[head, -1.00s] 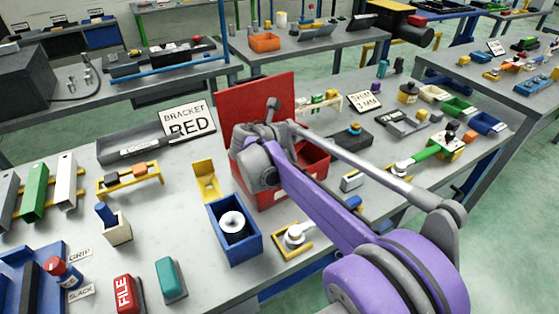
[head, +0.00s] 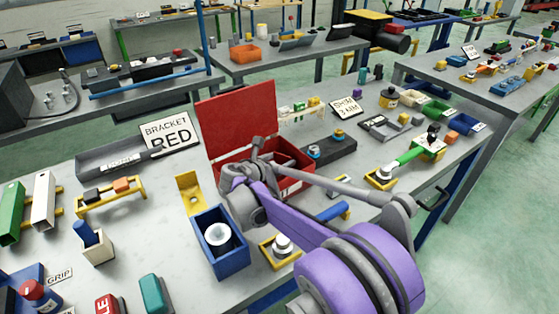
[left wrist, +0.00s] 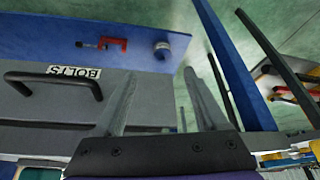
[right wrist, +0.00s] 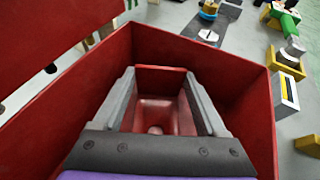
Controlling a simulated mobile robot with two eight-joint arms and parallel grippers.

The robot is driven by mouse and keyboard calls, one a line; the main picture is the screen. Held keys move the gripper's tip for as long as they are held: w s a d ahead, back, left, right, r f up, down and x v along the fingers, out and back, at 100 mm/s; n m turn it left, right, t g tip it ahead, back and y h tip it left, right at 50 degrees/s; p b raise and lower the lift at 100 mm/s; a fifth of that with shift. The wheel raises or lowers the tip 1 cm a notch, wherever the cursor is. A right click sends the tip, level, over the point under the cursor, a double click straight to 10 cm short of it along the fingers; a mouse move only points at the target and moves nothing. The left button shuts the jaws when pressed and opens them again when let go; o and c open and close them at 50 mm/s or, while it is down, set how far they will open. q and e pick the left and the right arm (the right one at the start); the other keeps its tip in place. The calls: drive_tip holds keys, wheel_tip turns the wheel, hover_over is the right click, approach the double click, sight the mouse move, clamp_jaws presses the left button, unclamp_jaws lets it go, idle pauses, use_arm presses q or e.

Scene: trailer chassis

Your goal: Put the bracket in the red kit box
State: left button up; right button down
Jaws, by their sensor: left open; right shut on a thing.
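The red kit box (head: 296,150) stands open on the grey bench, its red lid (head: 235,122) raised at the back. In the right wrist view its walls (right wrist: 245,80) surround my right gripper (right wrist: 160,80), which is down inside the box. That gripper is shut on a red piece (right wrist: 165,112), seemingly the bracket; its full outline blends into the red interior. In the head view my purple right arm hides the fingers and the piece. My left gripper (left wrist: 160,75) is open and empty, beside a grey drawer front marked BOLTS (left wrist: 50,95).
A blue bin (head: 222,255) holding a white roll and a yellow angled piece (head: 187,192) stand left of the box. A BRACKET RED sign (head: 168,132) stands behind a dark tray (head: 110,163).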

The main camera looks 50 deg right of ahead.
drive_tip(key=shift+c, duration=1)
unclamp_jaws()
drive_tip(key=shift+r, duration=0.1)
drive_tip(key=shift+a+r, duration=0.15)
drive_tip(key=shift+a, duration=0.15)
drive_tip(key=p+v, duration=0.1)
drive_tip(key=v, duration=1)
drive_tip(key=shift+a, duration=0.15)
